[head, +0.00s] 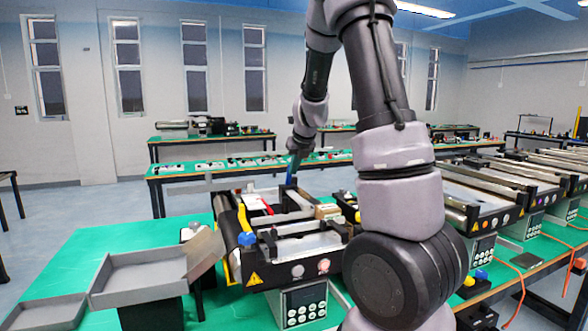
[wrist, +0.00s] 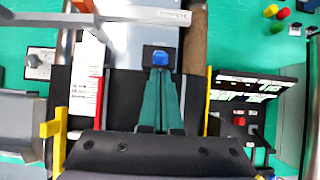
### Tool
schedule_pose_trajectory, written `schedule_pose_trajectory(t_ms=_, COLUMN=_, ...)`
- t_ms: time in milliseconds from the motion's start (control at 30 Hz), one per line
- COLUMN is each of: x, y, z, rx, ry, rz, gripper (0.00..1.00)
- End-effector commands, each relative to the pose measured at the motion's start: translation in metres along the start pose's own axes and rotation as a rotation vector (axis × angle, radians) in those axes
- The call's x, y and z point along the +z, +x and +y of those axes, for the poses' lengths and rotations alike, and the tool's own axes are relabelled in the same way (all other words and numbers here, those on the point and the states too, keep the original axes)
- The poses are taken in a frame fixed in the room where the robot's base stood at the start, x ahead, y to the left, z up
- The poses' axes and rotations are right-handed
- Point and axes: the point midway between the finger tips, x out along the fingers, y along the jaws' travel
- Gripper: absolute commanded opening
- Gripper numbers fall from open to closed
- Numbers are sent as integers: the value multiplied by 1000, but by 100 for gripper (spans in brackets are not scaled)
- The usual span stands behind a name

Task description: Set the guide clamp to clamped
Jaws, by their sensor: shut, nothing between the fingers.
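The black-framed mini conveyor (head: 335,262) stands on a green table in the head view. My gripper (head: 291,183) reaches down over its far part. In the wrist view the dark teal fingers of my gripper (wrist: 161,76) are together and empty. Their tips are at a small black block with a blue top (wrist: 160,58) on the conveyor; I cannot tell whether they touch it. A blue knob (head: 246,239) sits on the conveyor's near left corner in the head view. I cannot tell for certain which part is the guide clamp, or its setting.
A grey tray (head: 140,275) stands left of the conveyor. A keypad panel (head: 303,305) is at its front. Yellow brackets (wrist: 55,128) and a red strip (wrist: 99,98) flank my fingers in the wrist view. More conveyors (head: 510,190) stand to the right.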

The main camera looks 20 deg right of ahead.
Motion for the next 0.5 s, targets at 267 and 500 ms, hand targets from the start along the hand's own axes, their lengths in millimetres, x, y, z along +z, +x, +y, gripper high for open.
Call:
schedule_pose_trajectory(t_ms=267, x=3, y=0, z=1, rx=0, ry=-4, rz=27, gripper=0)
schedule_pose_trajectory(t_ms=500, x=6, y=0, z=0, rx=0, ry=-2, rz=61, gripper=0)
